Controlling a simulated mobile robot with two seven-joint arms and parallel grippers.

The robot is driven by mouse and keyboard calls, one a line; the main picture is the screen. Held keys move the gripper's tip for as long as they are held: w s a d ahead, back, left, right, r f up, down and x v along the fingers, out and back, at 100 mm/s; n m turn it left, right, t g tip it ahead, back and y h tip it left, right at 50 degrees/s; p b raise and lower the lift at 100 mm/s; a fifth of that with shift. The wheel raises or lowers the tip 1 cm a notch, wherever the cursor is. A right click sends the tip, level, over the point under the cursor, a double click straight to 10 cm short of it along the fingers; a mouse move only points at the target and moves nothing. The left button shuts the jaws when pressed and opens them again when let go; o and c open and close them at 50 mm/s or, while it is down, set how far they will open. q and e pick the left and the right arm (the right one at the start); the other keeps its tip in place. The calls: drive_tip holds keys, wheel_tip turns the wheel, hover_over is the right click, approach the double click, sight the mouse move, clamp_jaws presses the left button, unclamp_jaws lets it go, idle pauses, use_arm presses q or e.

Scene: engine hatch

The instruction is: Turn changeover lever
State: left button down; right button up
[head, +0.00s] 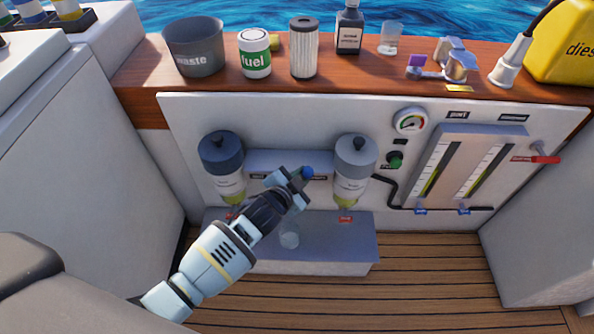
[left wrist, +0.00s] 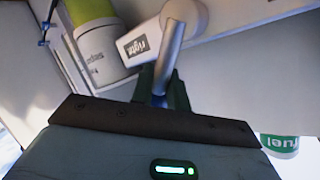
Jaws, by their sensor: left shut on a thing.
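The changeover lever shows a round blue knob (head: 307,172) in the head view, in front of the panel between the two filter housings. My left gripper (head: 293,184) is at this knob and hides the rest of the lever. In the left wrist view the lever is a grey rod (left wrist: 172,55) running from a pale round hub. My left gripper (left wrist: 160,90) is shut on the rod. A label reading "right" (left wrist: 147,45) sits beside the hub. The left filter housing (head: 221,153) has a dark blue top. The right filter housing (head: 355,160) has a grey top.
A grey step (head: 330,250) with a clear cup (head: 289,236) is below the filters. A gauge (head: 411,122) and sight tubes (head: 465,165) are at right. The wooden shelf (head: 130,75) above holds a waste bucket (head: 194,48), a fuel can (head: 255,55) and a filter cartridge (head: 304,48).

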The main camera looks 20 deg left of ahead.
use_arm(q)
drive_tip(key=shift+w+d+r, duration=0.25)
drive_tip(key=shift+d+r, duration=0.1)
drive_tip(key=shift+r, duration=0.1)
drive_tip(key=shift+m, duration=0.3)
drive_tip(key=c, duration=1.5)
unclamp_jaws()
drive_tip(key=shift+d, duration=0.1)
drive_tip(key=shift+o, duration=0.3)
drive_tip(key=shift+f, duration=0.15)
drive_tip(key=shift+s+f, duration=0.1)
drive_tip(key=shift+f, duration=0.05)
drive_tip(key=shift+s, duration=0.1)
